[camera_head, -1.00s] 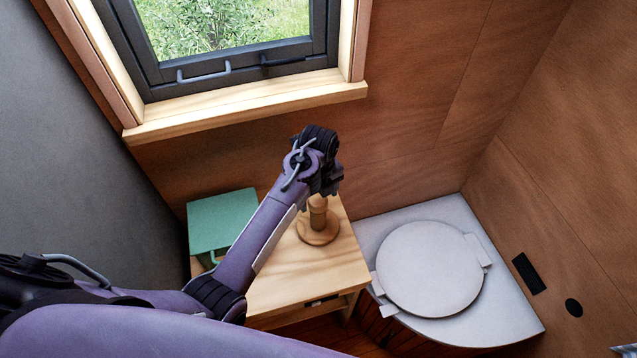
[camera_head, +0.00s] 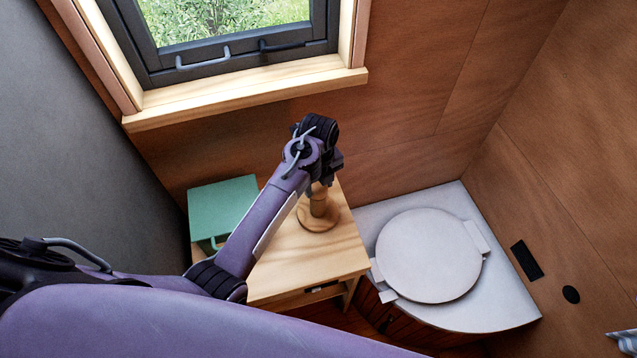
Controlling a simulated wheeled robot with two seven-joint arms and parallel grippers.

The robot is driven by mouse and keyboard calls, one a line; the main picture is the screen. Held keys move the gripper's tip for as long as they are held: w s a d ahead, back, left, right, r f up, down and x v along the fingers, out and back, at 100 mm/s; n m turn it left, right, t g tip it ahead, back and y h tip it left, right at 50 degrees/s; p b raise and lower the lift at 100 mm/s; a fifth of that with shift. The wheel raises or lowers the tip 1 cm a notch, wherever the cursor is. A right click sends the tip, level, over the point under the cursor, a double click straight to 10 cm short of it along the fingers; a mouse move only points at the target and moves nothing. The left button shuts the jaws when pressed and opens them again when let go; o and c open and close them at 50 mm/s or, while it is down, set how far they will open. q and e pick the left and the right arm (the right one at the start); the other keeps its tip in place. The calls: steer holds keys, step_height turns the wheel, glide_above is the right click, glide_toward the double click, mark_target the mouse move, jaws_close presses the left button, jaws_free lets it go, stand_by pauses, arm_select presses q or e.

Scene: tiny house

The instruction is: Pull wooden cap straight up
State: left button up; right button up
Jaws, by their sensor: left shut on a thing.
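The wooden cap (camera_head: 319,201) is the upper part of a turned wooden piece with a round base (camera_head: 318,222). It stands upright on the small wooden table (camera_head: 290,268). My left gripper (camera_head: 325,184) is above the piece and is shut on its top. My own wrist hides the fingertips and the top of the cap. I cannot tell whether the cap is apart from the base. My right gripper is not in view.
A green box (camera_head: 221,207) sits at the table's left, partly behind my left arm. A white round lid (camera_head: 430,255) on a white bench (camera_head: 478,215) is to the right. A window sill (camera_head: 250,93) juts out above and behind the table.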

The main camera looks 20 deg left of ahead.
mark_target(318, 187)
arm_select(q)
steer(key=shift+r, duration=1.9)
